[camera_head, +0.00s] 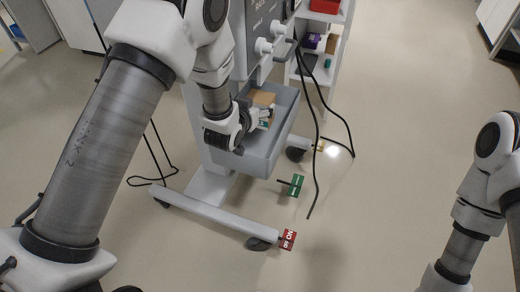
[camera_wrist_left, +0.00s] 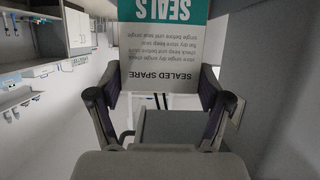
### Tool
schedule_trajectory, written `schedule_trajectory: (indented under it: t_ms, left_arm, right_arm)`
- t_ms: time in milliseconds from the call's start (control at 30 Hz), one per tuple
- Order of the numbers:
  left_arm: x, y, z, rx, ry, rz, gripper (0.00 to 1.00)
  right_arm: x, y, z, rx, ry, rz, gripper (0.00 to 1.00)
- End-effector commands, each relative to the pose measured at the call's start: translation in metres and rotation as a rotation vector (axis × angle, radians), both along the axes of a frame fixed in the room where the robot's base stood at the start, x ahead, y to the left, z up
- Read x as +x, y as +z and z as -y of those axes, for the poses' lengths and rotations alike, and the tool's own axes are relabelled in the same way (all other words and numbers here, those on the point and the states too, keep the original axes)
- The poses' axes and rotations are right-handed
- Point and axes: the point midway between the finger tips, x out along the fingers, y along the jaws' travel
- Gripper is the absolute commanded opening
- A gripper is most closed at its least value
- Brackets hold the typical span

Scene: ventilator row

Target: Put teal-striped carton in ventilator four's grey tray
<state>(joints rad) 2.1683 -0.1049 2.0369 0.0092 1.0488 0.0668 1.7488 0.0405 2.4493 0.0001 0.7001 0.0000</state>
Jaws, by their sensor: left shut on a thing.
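The white carton with a teal band (camera_wrist_left: 165,45) is between the fingers of my left gripper (camera_wrist_left: 160,92), its printed face upside down in the wrist view. In the head view, my left gripper (camera_head: 252,119) is shut on this carton (camera_head: 266,123), which shows only partly beyond the fingers. The gripper and carton are at the grey tray (camera_head: 262,165) on the ventilator stand, within its outline. I cannot tell whether the carton touches the tray floor. My right gripper is out of the picture; only its arm shows at the right.
A brown box (camera_head: 262,97) is at the tray's back. Black cables (camera_head: 318,130) hang right of the tray. A white shelf unit (camera_head: 325,65) stands behind. The floor at right is clear.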

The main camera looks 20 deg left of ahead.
Motion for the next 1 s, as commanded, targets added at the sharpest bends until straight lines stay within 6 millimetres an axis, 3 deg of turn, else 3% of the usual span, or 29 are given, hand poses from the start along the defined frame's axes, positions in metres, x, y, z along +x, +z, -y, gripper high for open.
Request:
schedule_trajectory:
  t_ms: [33, 133, 300, 600, 967, 1000]
  left_arm:
    - [0.004, -0.009, -0.001, 0.002, -0.003, 0.004, 0.39]
    - [0.007, -0.016, -0.001, 0.004, -0.005, 0.001, 0.39]
    - [0.007, -0.054, -0.001, 0.003, -0.006, -0.002, 0.39]
    - [0.007, -0.1, -0.001, 0.004, -0.005, -0.001, 0.39]
    - [0.006, -0.106, -0.001, 0.003, -0.005, 0.001, 0.39]
    - [0.006, -0.106, -0.001, 0.003, -0.005, 0.0, 0.81]
  right_arm:
    - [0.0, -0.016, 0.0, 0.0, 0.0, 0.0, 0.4]
    - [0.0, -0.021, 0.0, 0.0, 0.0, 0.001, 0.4]
    - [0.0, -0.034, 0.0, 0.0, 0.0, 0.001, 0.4]
    - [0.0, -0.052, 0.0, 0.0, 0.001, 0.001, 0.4]
    - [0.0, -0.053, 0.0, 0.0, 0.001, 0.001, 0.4]
    - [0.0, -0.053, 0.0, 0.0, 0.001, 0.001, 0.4]
